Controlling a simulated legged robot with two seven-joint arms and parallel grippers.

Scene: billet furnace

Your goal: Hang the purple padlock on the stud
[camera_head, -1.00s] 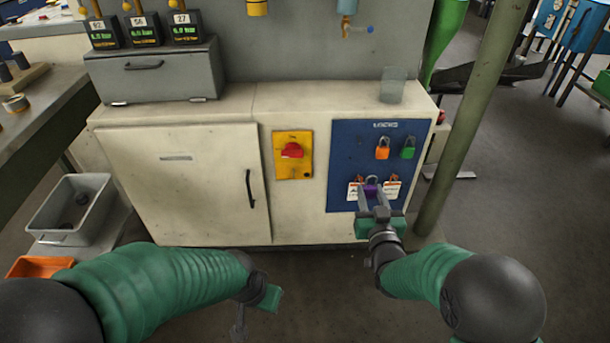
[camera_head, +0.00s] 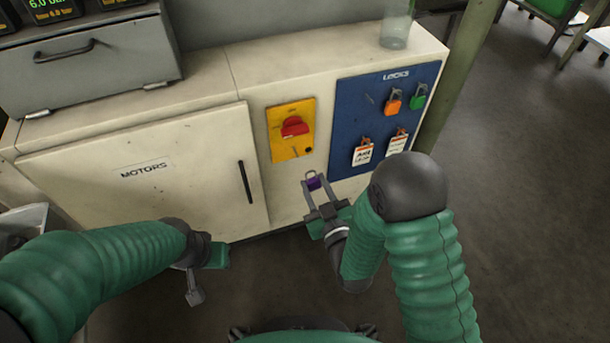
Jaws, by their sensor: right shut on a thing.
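The purple padlock (camera_head: 314,184) is between the fingertips of my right gripper (camera_head: 315,191), its grey shackle pointing up. My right gripper is shut on it and holds it in front of the cream cabinet, below the yellow switch plate (camera_head: 277,139) with the red handle (camera_head: 295,127). The padlock is apart from the plate. A small dark spot shows at the plate's lower right; I cannot tell whether it is the stud. My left gripper (camera_head: 195,292) hangs low in front of the cabinet, away from the padlock; its jaw opening is unclear.
The blue LOCKS board (camera_head: 345,140) holds an orange padlock (camera_head: 393,102), a green padlock (camera_head: 418,98) and two tagged locks. The cabinet door (camera_head: 140,185) has a black handle (camera_head: 245,181). A clear cup (camera_head: 394,32) stands on top. A post rises at right.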

